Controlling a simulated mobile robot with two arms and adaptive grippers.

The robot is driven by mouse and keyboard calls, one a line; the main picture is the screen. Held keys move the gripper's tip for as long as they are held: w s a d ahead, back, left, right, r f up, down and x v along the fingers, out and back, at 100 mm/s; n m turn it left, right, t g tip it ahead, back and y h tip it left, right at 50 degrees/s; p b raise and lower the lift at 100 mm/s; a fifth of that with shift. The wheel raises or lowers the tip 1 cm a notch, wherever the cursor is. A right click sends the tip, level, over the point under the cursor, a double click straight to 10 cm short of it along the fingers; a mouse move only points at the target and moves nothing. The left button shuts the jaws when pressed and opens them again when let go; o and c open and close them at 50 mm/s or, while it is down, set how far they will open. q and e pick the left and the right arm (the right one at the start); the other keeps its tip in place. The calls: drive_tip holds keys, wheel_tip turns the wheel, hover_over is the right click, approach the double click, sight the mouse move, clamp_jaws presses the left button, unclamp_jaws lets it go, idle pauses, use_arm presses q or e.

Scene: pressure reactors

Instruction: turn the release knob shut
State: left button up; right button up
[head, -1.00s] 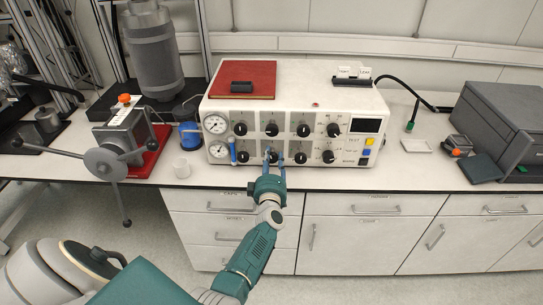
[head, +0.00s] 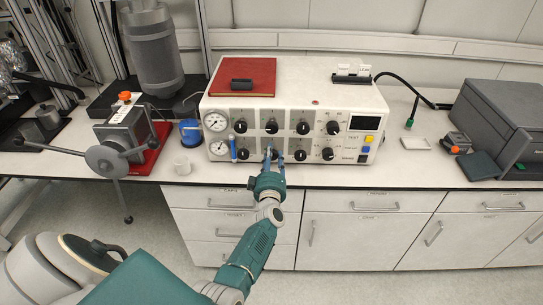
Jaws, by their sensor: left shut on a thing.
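The white control box (head: 225,175) stands on the bench, with gauges and two rows of black knobs on its front. My left gripper (head: 274,155) reaches up to the panel and is shut on the second knob from the left in the lower row. Its fingers mostly hide that knob, so I cannot see how its pointer lies. The knob labels are too small to read, so I cannot confirm which one is the release knob. My right gripper is not in view.
A knob (head: 242,155) sits left of the fingers and another (head: 300,155) right of them, both close. A blue upright tube (head: 233,149) is on the panel's left.

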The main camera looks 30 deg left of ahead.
use_arm(q)
drive_tip(key=o, duration=1)
drive_tip(key=shift+d+f, duration=0.25)
drive_tip(key=shift+o, duration=0.9)
drive_tip(key=shift+w+r, duration=0.1)
drive_tip(key=shift+s, duration=0.3)
drive_tip(key=v, duration=0.7)
drive_tip(key=shift+d, duration=0.1)
